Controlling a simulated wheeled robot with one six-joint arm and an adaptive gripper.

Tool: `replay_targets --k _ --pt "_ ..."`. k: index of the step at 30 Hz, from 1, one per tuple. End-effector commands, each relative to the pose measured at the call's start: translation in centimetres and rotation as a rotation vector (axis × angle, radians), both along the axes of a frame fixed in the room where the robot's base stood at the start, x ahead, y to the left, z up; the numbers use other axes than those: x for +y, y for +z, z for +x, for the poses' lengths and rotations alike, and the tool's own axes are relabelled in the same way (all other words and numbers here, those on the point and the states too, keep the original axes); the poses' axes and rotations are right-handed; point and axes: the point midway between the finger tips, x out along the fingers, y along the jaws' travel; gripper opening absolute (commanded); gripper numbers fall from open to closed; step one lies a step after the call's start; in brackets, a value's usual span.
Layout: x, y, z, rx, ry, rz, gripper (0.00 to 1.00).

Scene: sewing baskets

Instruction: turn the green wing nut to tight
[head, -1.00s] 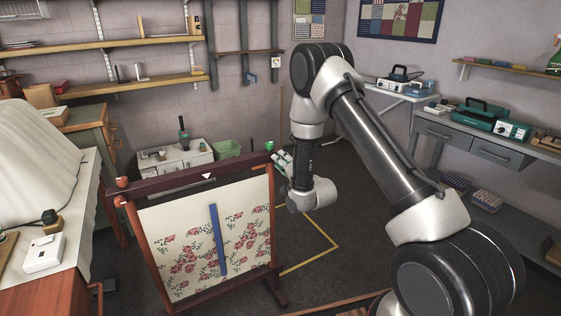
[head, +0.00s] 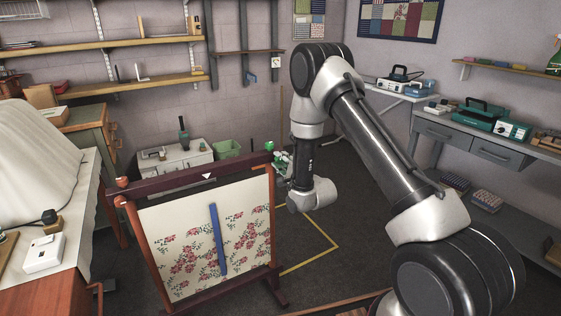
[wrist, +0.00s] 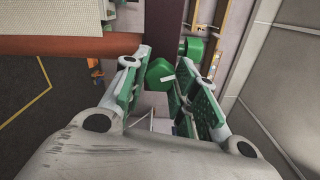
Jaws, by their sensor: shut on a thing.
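The green wing nut (wrist: 160,75) lies between the two green-padded fingers of my gripper (wrist: 164,65) in the wrist view. My gripper is shut on it. A short white mark shows on the nut's face. In the head view my gripper (head: 281,163) is at the upper right end of the dark red wooden frame (head: 190,177), and a small green piece (head: 270,146) shows at that corner. The frame holds a floral cloth (head: 165,240). The contact between pads and nut is partly hidden.
An orange knob (head: 122,182) sits at the frame's upper left end. A blue strip (head: 217,240) lies against the cloth. A white-covered table (head: 75,225) stands at the left. Open dark floor with a yellow line (head: 310,261) lies right of the frame.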

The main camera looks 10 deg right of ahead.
Motion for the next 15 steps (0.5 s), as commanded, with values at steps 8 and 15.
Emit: replay_targets --k 8,15 --pt "-0.07 -0.03 -0.01 0.033 -0.002 0.106 0.11" --pt "-0.07 -0.03 -0.02 0.086 -0.002 0.286 0.11"
